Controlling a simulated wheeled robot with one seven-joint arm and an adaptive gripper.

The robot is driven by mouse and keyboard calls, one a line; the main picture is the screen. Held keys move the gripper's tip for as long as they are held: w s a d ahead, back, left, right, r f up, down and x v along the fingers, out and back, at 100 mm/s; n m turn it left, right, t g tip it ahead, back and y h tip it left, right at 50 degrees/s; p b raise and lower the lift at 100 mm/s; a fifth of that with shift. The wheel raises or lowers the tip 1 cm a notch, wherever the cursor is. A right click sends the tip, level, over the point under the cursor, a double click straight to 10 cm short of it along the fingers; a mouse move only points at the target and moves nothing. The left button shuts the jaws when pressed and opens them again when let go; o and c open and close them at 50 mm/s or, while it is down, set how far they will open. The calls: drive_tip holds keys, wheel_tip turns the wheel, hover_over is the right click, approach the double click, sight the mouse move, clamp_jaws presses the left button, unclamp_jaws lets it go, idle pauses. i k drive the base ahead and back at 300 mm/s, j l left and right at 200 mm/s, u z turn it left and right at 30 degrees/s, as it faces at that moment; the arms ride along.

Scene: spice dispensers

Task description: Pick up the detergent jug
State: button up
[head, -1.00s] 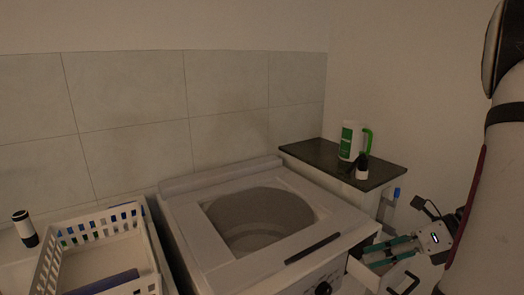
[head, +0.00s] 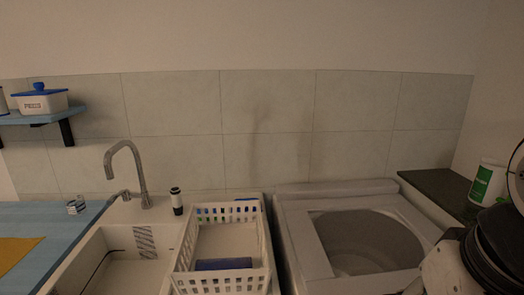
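The detergent jug (head: 487,184), white with a green label, stands upright on a dark countertop (head: 440,188) at the far right of the head view. My arm partly covers its right side, and its handle is hidden. My arm crosses the lower right corner of the view. My gripper is not in view.
A top-loading washing machine (head: 300,246) with an open drum stands left of the dark counter. Left of it are a white basket (head: 264,240) holding a blue item, a dark-and-white bottle (head: 177,201), a sink with a faucet (head: 139,172), and a blue counter (head: 60,225).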

sight(489, 184)
drive_tip(key=z, duration=1.2)
